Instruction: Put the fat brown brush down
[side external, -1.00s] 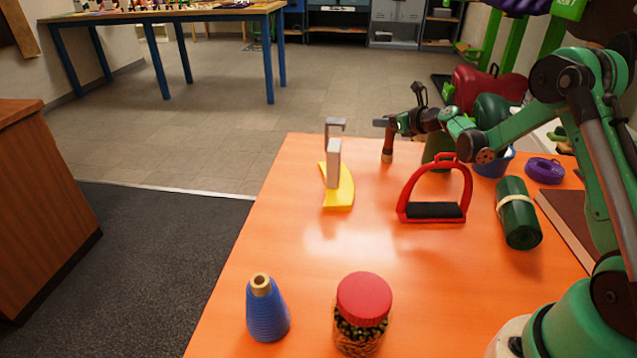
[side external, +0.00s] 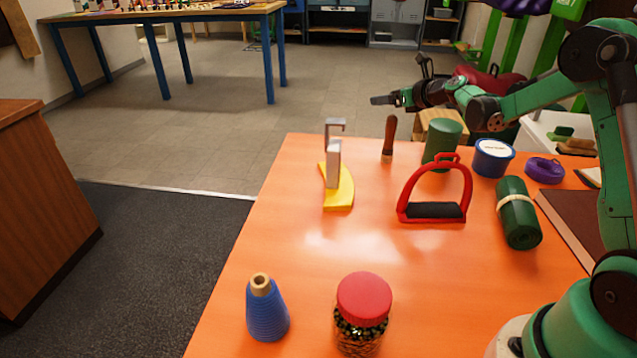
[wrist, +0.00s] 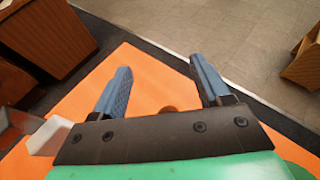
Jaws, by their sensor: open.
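The fat brown brush (side external: 389,138) stands upright on the orange table (side external: 300,262) near its far edge, in the side view. My gripper (side external: 381,100) is above the brush, apart from it, and holds nothing. In the wrist view my gripper (wrist: 160,85) shows its two blue-grey fingers spread apart with nothing between them but table. A small brown round patch (wrist: 169,109) between the fingers, low in that view, appears to be the top of the brush.
A green cylinder (side external: 441,143) and blue tub (side external: 492,157) stand right of the brush. A yellow-based stand with a grey hook (side external: 337,185) is at left. The table's middle is clear.

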